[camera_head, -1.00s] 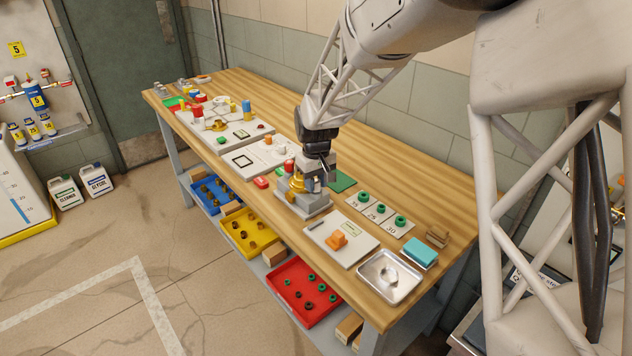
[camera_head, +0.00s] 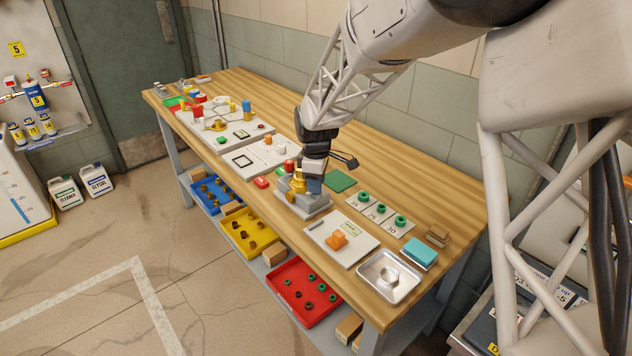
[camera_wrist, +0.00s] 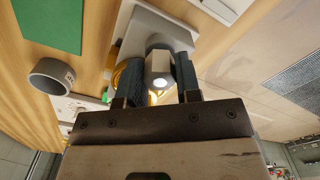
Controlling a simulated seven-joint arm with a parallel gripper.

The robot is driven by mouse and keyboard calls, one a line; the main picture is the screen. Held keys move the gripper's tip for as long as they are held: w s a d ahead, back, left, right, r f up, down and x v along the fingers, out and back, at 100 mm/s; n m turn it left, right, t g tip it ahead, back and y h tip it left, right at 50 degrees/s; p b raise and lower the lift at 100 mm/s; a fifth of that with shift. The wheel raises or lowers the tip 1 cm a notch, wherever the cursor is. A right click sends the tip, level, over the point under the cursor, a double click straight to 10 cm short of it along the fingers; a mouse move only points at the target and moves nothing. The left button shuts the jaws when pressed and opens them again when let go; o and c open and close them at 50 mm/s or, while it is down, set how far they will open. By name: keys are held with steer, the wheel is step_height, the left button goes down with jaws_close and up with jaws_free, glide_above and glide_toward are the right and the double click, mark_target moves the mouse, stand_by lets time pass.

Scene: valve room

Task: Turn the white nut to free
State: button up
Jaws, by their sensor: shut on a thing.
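The white nut (camera_wrist: 160,66) shows in the wrist view as a pale faceted block with a bright round spot on its end. My gripper (camera_wrist: 158,78) is shut on it, with one dark finger on each side. In the head view my gripper (camera_head: 313,184) points down at a grey stepped fixture (camera_head: 303,204) with a brass-yellow body (camera_head: 297,184). The brass body also shows beside the left finger in the wrist view (camera_wrist: 122,76). The nut is hidden behind my gripper in the head view. I cannot tell how far it is turned.
A green mat (camera_head: 340,180) lies behind the fixture. A grey ring-shaped part (camera_wrist: 52,76) is left of the fingers in the wrist view.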

steer(key=shift+n, duration=0.4)
steer(key=o, duration=0.6)
steer(key=shift+r, duration=3.9)
